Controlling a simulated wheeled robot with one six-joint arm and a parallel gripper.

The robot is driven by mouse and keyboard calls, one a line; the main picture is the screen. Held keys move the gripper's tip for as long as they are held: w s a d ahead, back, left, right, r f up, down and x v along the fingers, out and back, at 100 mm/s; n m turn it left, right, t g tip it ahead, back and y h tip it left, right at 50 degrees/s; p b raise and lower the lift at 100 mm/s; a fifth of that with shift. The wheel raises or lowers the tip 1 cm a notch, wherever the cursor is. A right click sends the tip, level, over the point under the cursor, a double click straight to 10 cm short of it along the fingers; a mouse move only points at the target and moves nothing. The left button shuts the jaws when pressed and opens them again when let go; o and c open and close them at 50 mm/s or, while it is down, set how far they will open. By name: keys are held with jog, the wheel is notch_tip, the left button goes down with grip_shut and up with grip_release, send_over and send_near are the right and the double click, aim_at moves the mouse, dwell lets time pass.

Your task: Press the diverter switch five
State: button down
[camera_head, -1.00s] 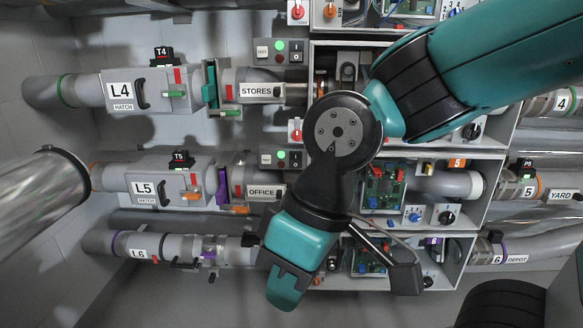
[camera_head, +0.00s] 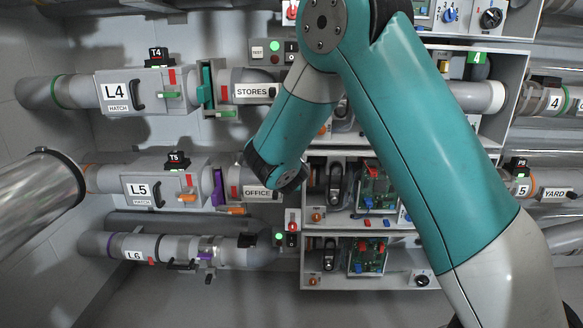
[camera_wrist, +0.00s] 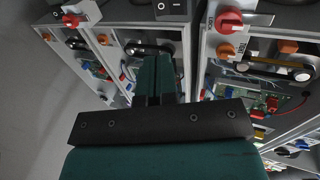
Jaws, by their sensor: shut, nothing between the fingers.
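No label reading "diverter" is legible, so I cannot tell which control is diverter switch five. Row five shows the pipe unit marked L5 (camera_head: 140,189) with a T5 tag (camera_head: 178,158), the OFFICE plate (camera_head: 257,192) and an open cabinet bay with a circuit board (camera_head: 376,190). My arm covers the right part of that bay. In the head view my gripper is hidden behind my wrist, near the OFFICE plate. In the wrist view my gripper (camera_wrist: 156,75) is shut and empty, its teal fingers pointing at the cabinets. I see no clear contact.
A rocker box with a green lamp (camera_head: 275,48) stands above STORES (camera_head: 255,91); another (camera_head: 291,231) is by row six. The wrist view shows a red knob (camera_wrist: 229,20), a rocker (camera_wrist: 170,8) and a cabinet board (camera_wrist: 248,98) around the fingers. A shiny pipe (camera_head: 40,200) is at left.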

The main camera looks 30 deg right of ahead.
jog(key=shift+w, duration=0.1)
jog(key=x, duration=1.3)
jog(key=shift+w+d+f, duration=0.15)
jog(key=shift+w+d, duration=0.1)
jog(key=shift+d, duration=0.05)
jog(key=shift+f, duration=0.15)
jog(key=shift+w+d+b, duration=0.1)
jog(key=shift+w+b, duration=0.05)
jog(key=shift+b, duration=0.7)
